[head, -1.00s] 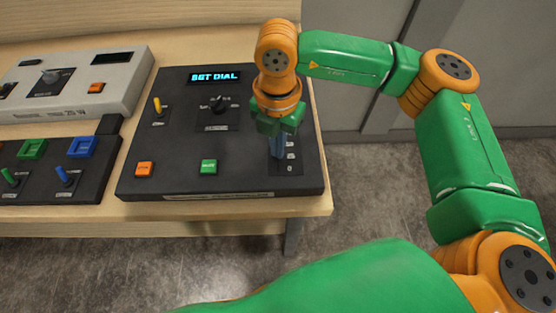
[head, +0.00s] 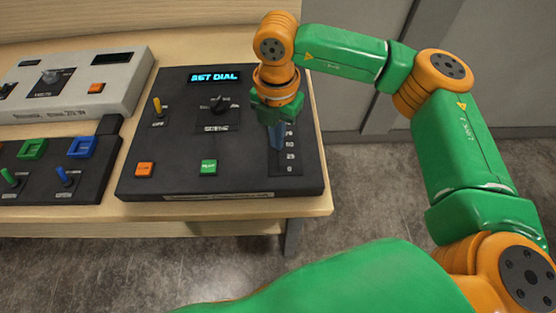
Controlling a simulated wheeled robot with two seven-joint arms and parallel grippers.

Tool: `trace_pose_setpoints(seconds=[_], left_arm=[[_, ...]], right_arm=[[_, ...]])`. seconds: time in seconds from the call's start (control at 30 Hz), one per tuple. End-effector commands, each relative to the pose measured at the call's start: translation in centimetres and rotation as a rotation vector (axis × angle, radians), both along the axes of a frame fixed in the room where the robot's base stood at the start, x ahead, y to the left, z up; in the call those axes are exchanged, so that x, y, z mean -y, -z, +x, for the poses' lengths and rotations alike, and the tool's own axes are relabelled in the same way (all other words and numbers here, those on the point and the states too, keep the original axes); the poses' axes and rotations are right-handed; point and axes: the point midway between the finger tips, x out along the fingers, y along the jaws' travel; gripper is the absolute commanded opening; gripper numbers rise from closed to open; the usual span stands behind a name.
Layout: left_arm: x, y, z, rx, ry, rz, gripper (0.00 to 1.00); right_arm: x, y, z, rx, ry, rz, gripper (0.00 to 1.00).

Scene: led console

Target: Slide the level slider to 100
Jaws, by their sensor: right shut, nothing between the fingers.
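The black console (head: 180,180) on the table carries a level slider panel (head: 287,168) at its right side. Its scale marks rise from 0 at the near end, through 25 and 50, to higher marks partly covered by my gripper. My right gripper (head: 278,145) points down over the upper part of the slider, its blue fingers shut with nothing between them. The slider's knob is hidden behind the gripper, so its exact setting and any contact cannot be told. The console's display (head: 214,77) reads "SET DIAL". My left gripper is not in view.
The same console has a yellow toggle (head: 157,106), a black dial (head: 219,104), an orange button (head: 145,168) and a green button (head: 208,167). A grey console (head: 115,75) and another dark console (head: 95,182) stand to the left. The table's right edge is close to the slider.

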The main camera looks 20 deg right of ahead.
Motion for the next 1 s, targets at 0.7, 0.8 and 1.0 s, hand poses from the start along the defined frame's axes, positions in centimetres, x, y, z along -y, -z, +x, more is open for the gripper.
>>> trace_pose_setpoints(seconds=[0.7, 0.8, 1.0], left_arm=[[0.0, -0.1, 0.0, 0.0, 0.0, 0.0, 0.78], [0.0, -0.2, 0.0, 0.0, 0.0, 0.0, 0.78], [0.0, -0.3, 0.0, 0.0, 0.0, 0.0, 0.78]], right_arm=[[0.5, 0.0, 1.5, 0.0, 0.0, -0.001, 0.0], [0.5, 0.0, 1.7, -0.001, 0.001, -0.001, 0.0], [0.6, 0.0, 2.2, -0.001, 0.0, -0.001, 0.0]])
